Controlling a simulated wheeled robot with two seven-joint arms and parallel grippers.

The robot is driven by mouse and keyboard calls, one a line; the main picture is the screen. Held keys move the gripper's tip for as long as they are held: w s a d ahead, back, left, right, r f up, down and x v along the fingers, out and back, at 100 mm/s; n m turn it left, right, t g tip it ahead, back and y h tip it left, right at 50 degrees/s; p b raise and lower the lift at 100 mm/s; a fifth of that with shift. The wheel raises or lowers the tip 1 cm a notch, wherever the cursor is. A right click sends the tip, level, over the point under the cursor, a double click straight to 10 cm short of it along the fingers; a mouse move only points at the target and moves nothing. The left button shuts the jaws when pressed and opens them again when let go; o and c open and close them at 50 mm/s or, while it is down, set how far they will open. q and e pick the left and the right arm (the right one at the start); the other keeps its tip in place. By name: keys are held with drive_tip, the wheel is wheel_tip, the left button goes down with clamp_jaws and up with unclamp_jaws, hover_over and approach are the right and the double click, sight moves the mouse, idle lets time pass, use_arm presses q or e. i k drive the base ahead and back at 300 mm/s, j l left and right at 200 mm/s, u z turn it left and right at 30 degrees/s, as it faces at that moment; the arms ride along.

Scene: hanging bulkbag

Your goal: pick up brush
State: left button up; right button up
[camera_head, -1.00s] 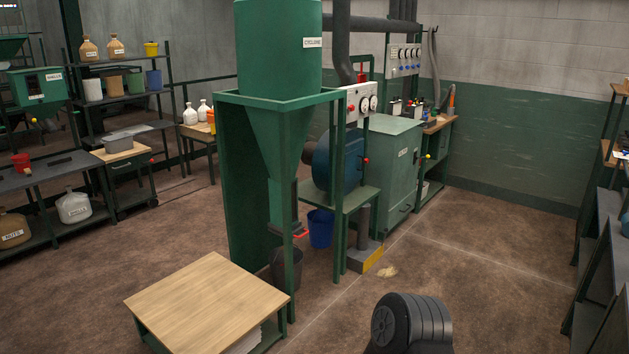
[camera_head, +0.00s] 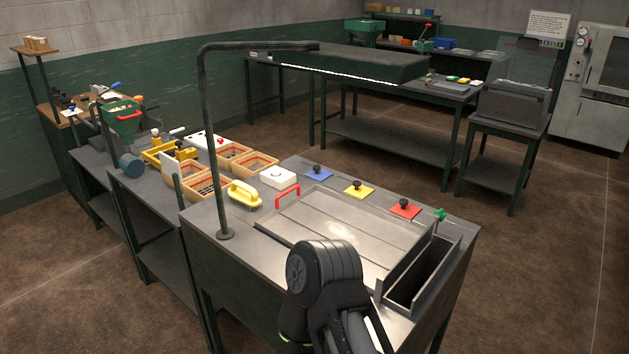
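A yellow-handled object with a pale underside, which looks like the brush (camera_head: 243,194), lies on the grey worktable (camera_head: 200,248). It sits left of the metal tray, near the foot of a dark lamp post. A black link of my own arm rises at the bottom middle, in front of the table. It covers part of the tray's near edge. Neither of my grippers shows, so nothing can be seen in their fingers.
A shallow metal tray (camera_head: 343,232) with a red handle fills the table's middle. A dark slot bin (camera_head: 418,272) is at its right. A lamp (camera_head: 350,64) overhangs the table. Wooden boxes (camera_head: 207,187), a white block (camera_head: 278,177) and knobbed coloured plates (camera_head: 359,189) stand behind.

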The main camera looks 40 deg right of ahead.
sight(242, 191)
drive_tip(key=i+j+z, duration=0.2)
drive_tip(key=z, duration=0.15)
drive_tip(key=i+j+z, duration=0.35)
